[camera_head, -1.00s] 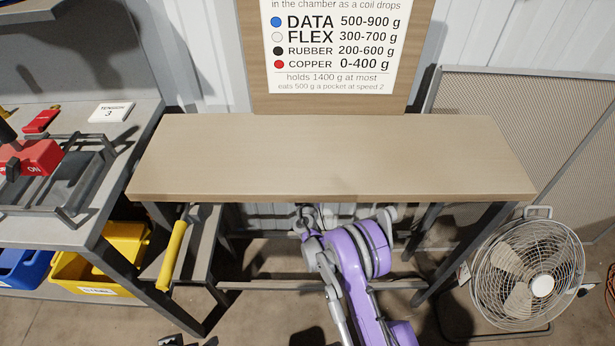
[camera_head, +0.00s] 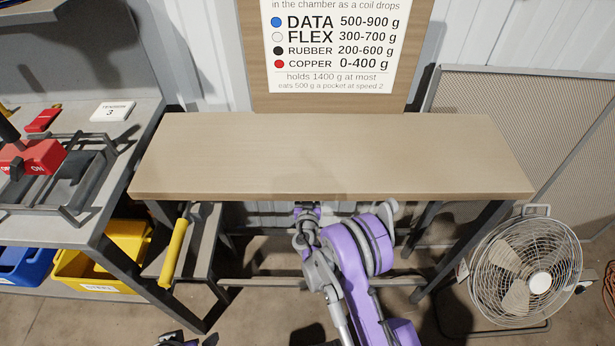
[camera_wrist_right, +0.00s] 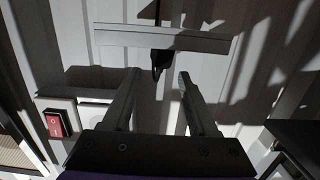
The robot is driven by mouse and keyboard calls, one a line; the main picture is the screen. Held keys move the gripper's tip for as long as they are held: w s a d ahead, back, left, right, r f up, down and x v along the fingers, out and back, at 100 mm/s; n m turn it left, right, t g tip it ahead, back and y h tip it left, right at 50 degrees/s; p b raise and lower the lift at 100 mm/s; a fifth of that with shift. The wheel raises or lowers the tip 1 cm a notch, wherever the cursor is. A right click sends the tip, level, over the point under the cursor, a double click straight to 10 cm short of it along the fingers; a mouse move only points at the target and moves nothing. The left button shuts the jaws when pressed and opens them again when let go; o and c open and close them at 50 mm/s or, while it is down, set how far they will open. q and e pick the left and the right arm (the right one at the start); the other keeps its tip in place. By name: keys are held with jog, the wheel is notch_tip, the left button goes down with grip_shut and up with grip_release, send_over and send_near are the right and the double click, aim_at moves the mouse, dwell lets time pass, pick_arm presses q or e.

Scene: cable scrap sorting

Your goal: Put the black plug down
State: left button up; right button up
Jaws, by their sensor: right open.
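A small black piece, likely the black plug (camera_wrist_right: 161,62), hangs at the lower edge of a pale grey rail in the right wrist view. My right gripper (camera_wrist_right: 159,80) is open, its two fingers apart on either side of the black piece in the picture. The piece looks just beyond the fingertips, and I see no finger touching it. In the head view my purple right arm reaches under the front edge of the wooden table, which hides the right gripper and the plug. A dark bit at the bottom edge may be part of my left arm; its jaws cannot be made out.
The wooden table (camera_head: 330,160) is bare. A red rocker switch (camera_wrist_right: 56,123) sits left of the fingers in the wrist view. A fan (camera_head: 527,270) stands at the right. A grey bench (camera_head: 30,232) with a yellow bin (camera_head: 82,275) below is at the left.

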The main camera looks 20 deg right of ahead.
jog(key=s+d+r+g+h, duration=0.1)
jog(key=s+d+r+g, duration=0.2)
jog(key=s+r, duration=0.45)
jog(key=s+d+r+g+h, duration=0.1)
jog(key=s+d+r+g, duration=0.25)
jog(key=s+r, duration=0.35)
jog(key=s+a+n+g+y, duration=0.1)
jog(key=s+a+g+y, duration=0.1)
jog(key=s, duration=1.1)
jog(key=s+a+n+g+y, duration=0.2)
jog(key=s+a+g+y, duration=0.1)
jog(key=s, duration=1.1)
jog(key=shift+a+y+p, duration=0.3)
jog(key=shift+a+y, duration=0.5)
jog(key=shift+a, duration=0.35)
jog(key=shift+s+f+g, duration=0.1)
jog(key=shift+g, duration=0.15)
